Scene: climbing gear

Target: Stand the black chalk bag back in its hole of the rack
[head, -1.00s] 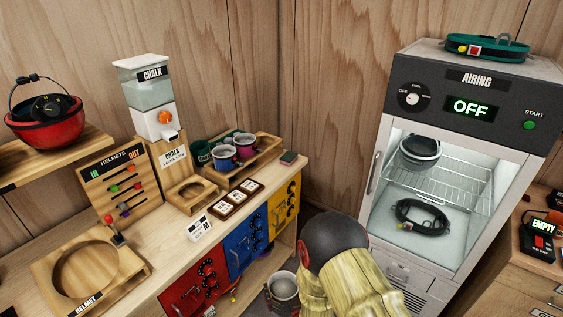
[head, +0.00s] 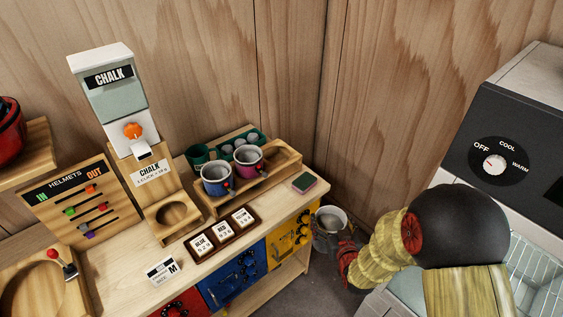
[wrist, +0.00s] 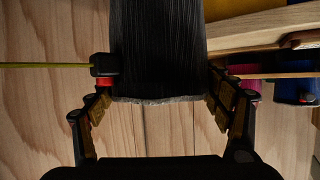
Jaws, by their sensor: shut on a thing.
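The black chalk bag (head: 329,227) is in my gripper (head: 338,243), off the right end of the counter, its pale open mouth facing up. In the wrist view the bag's dark ribbed side (wrist: 158,50) fills the space between the fingers of my gripper (wrist: 162,98). The wooden rack (head: 290,156) stands on the counter, left of and beyond the bag. It holds a blue bag (head: 215,180) and a magenta bag (head: 248,160). The rack's empty hole cannot be made out clearly. The bag is apart from the rack.
A green and pink block (head: 304,183) lies on the counter between rack and bag. A green container (head: 199,156) sits behind the bags. The airing cabinet (head: 520,140) is at right.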

